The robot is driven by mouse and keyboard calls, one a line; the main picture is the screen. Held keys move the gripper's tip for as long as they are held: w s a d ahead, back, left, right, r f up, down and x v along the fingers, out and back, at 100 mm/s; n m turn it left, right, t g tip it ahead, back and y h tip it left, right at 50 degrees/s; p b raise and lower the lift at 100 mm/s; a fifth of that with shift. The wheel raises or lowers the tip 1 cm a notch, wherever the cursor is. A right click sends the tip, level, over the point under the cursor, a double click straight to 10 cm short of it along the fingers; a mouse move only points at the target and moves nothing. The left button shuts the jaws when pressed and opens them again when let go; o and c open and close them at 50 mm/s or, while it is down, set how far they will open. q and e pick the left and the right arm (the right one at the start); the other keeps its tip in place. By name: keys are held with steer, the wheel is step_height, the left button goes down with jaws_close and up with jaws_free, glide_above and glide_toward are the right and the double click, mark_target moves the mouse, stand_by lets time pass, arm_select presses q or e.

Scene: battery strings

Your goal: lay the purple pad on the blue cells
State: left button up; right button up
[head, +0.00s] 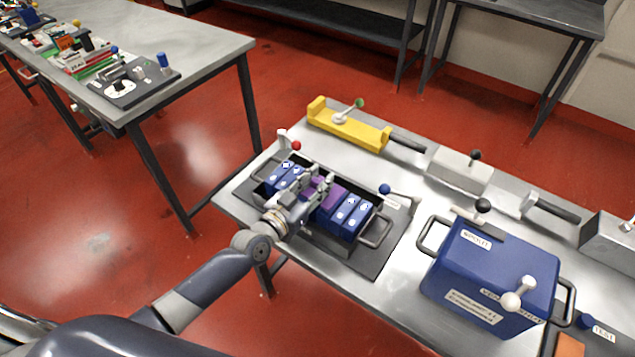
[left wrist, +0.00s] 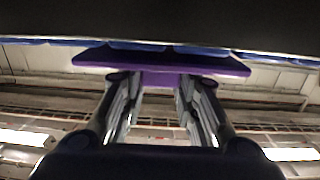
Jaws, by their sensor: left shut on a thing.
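The purple pad (head: 327,195) is over the middle of the row of blue cells in the head view, partly hidden by my left gripper (head: 318,184). In the left wrist view the pad (left wrist: 165,62) spans across between the fingertips, and my left gripper (left wrist: 160,82) is shut on it. Blue cells show left of the pad (head: 279,180) and right of it (head: 351,217). Blue edges lie right beside the pad in the left wrist view; I cannot tell if the pad touches the cells. My right gripper is not in view.
The cells sit in a dark tray with a metal handle (head: 377,230) on a steel table. A red-knobbed lever (head: 296,146) and a blue-knobbed lever (head: 385,189) stand at its ends. A yellow fixture (head: 348,127) is behind; a big blue box (head: 490,270) stands right.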

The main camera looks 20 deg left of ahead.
arm_select(q)
steer(key=shift+f, duration=0.35)
steer(key=o, duration=1.1)
steer(key=shift+f, duration=0.15)
steer(key=shift+r, duration=0.25)
steer(key=b+v, duration=0.1)
steer(key=v, duration=1.1)
steer(key=shift+a+f, duration=0.1)
steer(key=shift+f, duration=0.05)
